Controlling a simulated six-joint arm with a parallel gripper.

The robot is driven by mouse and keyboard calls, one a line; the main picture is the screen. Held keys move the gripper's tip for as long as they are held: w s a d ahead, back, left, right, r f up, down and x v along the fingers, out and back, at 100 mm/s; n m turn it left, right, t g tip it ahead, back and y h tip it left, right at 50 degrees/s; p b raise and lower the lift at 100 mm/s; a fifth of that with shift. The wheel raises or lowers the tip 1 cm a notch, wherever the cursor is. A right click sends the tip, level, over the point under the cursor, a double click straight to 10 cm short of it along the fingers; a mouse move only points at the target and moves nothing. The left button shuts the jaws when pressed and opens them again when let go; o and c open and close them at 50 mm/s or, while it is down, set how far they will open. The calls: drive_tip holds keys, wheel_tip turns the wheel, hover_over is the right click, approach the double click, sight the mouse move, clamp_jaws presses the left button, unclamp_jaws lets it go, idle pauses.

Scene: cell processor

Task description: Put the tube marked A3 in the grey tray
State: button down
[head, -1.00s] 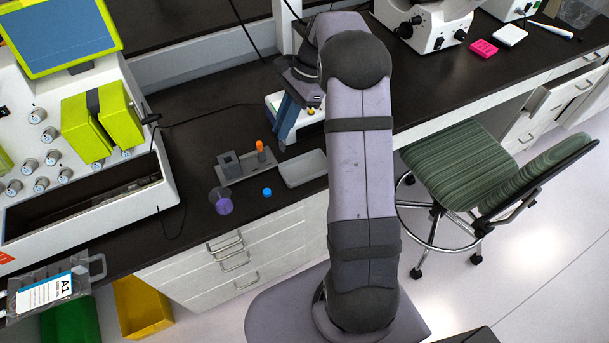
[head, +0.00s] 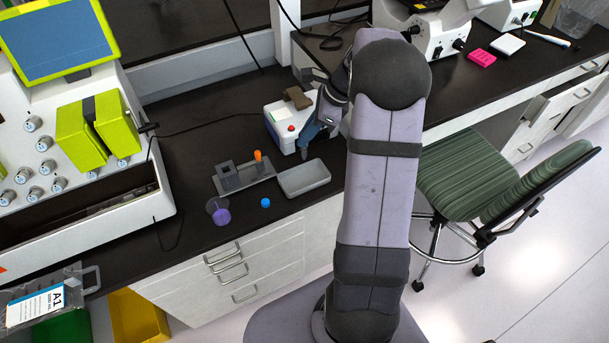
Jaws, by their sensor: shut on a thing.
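The grey tray (head: 303,189) lies on the dark bench near its front edge and looks empty. A tube with an orange cap (head: 258,157) stands in a grey rack (head: 230,185) left of the tray; no A3 marking is readable at this size. My gripper (head: 305,153) points down behind the tray, in front of the white device. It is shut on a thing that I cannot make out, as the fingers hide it.
A purple-filled cup (head: 219,212) and a small blue cap (head: 265,202) lie near the bench front. The white device (head: 282,138) with a red button stands behind the tray. A large processor (head: 75,150) fills the left. A green chair (head: 490,195) stands right of my arm.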

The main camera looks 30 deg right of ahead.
drive_tip(key=shift+f+p, duration=0.85)
drive_tip(key=shift+f, duration=4.05)
drive_tip(key=shift+f, duration=0.15)
drive_tip(key=c, duration=1.8)
unclamp_jaws()
drive_tip(key=shift+o, duration=0.2)
drive_tip(key=b+v, duration=0.3)
drive_tip(key=v, duration=0.9)
drive_tip(key=s+a+f+n+g+h, duration=0.2)
drive_tip(key=s+a+f+n+h, duration=0.1)
drive_tip(key=s+a+n, duration=1.6)
drive_tip(key=shift+s+f+n+g+h, duration=0.2)
drive_tip(key=shift+n+g+h, duration=0.35)
drive_tip(key=shift+n, duration=2.35)
